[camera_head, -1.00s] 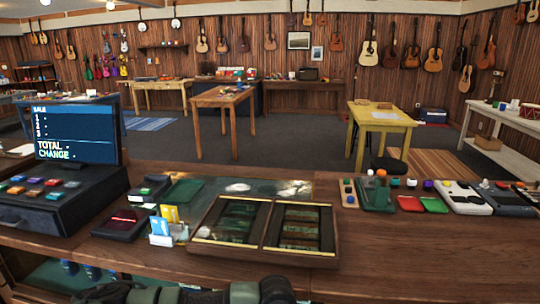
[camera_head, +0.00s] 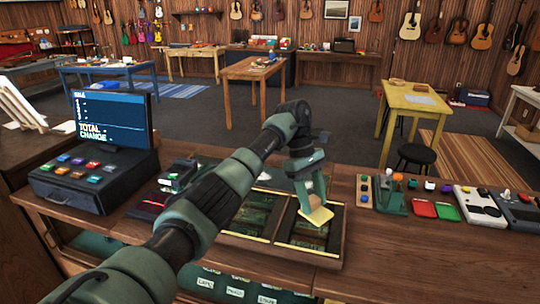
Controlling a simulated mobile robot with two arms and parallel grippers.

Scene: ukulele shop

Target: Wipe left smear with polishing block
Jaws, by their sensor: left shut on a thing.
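My left gripper (camera_head: 309,188) is at the end of the green and black arm that crosses the view from lower left. It is shut on a small block with a flat pale yellow face (camera_head: 317,216), which I take as the polishing block. The block is tilted and hangs over the right half of the open tray case; I cannot tell whether it touches. A pale patch, perhaps the left smear (camera_head: 263,176), shows on the dark glass just behind the case, partly beside my arm. My right gripper is out of view.
The two-part case (camera_head: 335,252) lies on the wooden counter. The cash register (camera_head: 95,180) with its screen is at left. A green rack with knobs (camera_head: 391,196) and colored boxes stand at right. The counter front right (camera_head: 420,260) is clear.

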